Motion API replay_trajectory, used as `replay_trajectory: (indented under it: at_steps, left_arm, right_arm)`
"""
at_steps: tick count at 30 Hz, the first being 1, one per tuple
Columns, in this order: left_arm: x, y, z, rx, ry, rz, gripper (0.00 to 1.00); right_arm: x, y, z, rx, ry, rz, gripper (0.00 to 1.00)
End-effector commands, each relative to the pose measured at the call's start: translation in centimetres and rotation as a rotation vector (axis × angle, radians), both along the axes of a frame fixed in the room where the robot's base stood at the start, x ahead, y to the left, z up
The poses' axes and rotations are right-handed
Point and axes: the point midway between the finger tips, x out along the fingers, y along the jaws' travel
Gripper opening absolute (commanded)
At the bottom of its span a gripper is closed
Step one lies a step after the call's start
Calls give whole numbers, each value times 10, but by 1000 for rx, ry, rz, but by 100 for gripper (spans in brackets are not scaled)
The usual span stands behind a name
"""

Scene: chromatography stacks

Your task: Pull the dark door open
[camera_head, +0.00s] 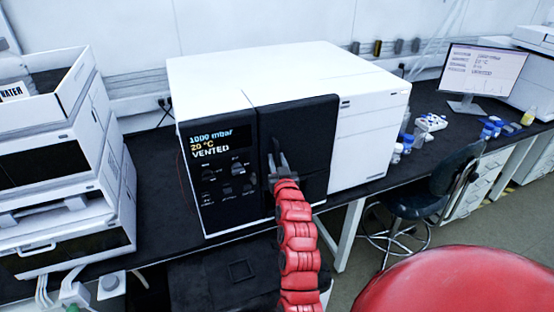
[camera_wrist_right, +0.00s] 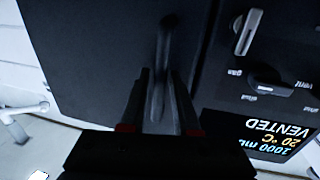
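The dark door (camera_head: 310,125) is a flat black panel on the front of a white boxy instrument, right of its control panel. It appears closed, flush with the front. It fills much of the right wrist view (camera_wrist_right: 95,60). A slim dark handle (camera_wrist_right: 161,65) stands out from the door there. My right gripper (camera_head: 277,155) is at the door's left part. In the right wrist view its two fingers (camera_wrist_right: 160,92) lie on either side of the handle, apart from each other; firm contact does not show. My left gripper is not in view.
The instrument's control panel (camera_head: 222,175) reads 1000 mbar, 20 °C, VENTED. A stack of white units (camera_head: 60,150) stands at the left on the black bench (camera_head: 150,165). A stool (camera_head: 430,195) and small bottles (camera_head: 405,142) are to the right, with a monitor (camera_head: 482,70) behind.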

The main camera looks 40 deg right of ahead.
Motion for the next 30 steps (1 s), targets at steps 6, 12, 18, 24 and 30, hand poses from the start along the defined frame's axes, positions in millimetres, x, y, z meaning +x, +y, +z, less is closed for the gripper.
replay_trajectory:
  at_steps: [6,12,18,24,30]
  left_arm:
    - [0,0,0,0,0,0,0]
    - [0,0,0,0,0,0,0]
    - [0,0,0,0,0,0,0]
    - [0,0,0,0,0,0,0]
    - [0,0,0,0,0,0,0]
  right_arm:
    - [0,0,0,0,0,0,30]
    - [0,0,0,0,0,0,0]
    - [0,0,0,0,1,0,0]
    - [0,0,0,0,1,0,0]
    - [0,0,-1,0,1,0,0]
